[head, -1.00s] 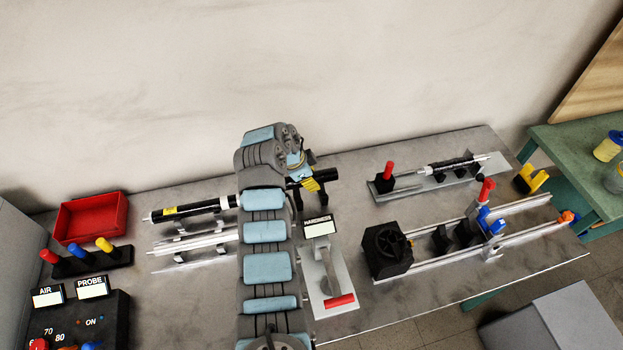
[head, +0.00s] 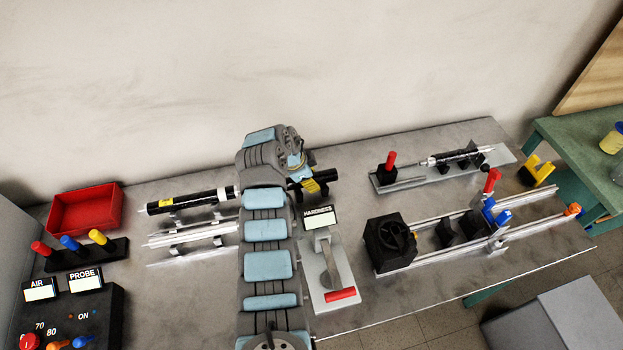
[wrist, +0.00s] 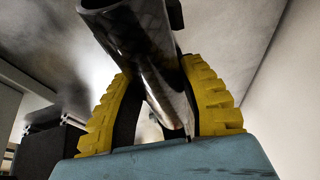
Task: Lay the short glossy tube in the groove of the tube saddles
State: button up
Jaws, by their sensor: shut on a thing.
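My gripper (head: 308,184) is shut on a short glossy black tube (head: 327,175). In the wrist view, my yellow-padded fingers (wrist: 160,105) close around the sides of this tube (wrist: 140,45), whose open hollow end points up and toward the camera. In the head view my arm hides most of the held tube; only its right end shows. Bright supports, possibly the tube saddles (head: 177,250), stand to the left of my arm, partly hidden. I cannot tell which groove is meant or how high the tube is above the table.
A long black tube with a yellow label (head: 185,202) lies left of my arm. A red tray (head: 52,214) is at far left. A HARDNESS lever stand (head: 318,290) is just right of my arm. A railed fixture with a black block (head: 388,243) lies farther right.

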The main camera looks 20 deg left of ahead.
jog(key=shift+f+b, duration=0.4)
jog(key=shift+f, duration=0.15)
jog(key=o, duration=1.2)
jog(key=v, duration=1.2)
